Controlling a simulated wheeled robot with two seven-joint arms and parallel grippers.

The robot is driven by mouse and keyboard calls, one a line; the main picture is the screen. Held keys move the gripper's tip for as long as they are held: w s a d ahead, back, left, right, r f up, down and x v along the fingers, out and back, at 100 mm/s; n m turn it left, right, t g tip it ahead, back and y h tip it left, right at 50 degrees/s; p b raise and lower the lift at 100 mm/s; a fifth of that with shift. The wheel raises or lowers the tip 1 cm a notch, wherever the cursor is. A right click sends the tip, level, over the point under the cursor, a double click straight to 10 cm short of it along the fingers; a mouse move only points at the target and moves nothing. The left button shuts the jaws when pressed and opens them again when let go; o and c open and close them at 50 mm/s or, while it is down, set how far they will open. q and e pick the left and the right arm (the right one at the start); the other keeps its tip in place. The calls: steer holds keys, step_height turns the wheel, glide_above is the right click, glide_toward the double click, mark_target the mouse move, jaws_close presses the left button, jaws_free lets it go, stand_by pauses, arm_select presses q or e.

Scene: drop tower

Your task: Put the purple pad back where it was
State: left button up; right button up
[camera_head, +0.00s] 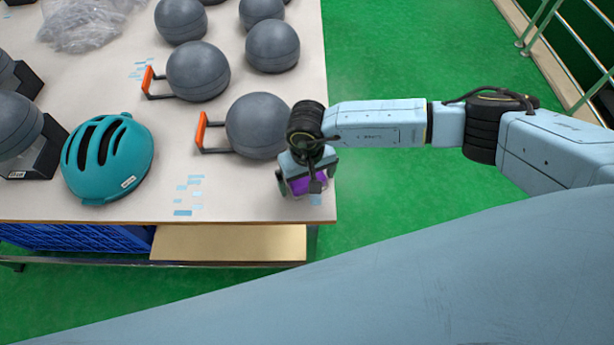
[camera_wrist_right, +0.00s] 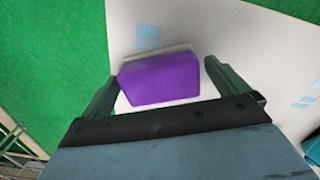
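The purple pad (camera_wrist_right: 160,78) lies between the two fingers of my right gripper (camera_wrist_right: 163,66) in the wrist view, close to the left finger and with a narrow gap to the right one. A pale edge shows along its far side. The fingers are wide apart. In the head view, my right gripper (camera_head: 305,188) points down over the table's near right corner, and parts of the purple pad (camera_head: 297,187) show beneath it. Whether the pad touches the tabletop is hard to tell. My left gripper is out of view.
The pale table (camera_head: 240,200) carries several grey balls, two with orange handles (camera_head: 200,130), a teal helmet (camera_head: 108,158) and clear plastic (camera_head: 85,25). A ball (camera_head: 257,126) stands close behind my right gripper. Light blue stickers (camera_head: 187,195) mark the tabletop. Green floor lies right of the table.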

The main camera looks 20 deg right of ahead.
mark_target(307, 178)
step_height(307, 178, up, 12)
steer(key=shift+r, duration=0.15)
stand_by(0.6)
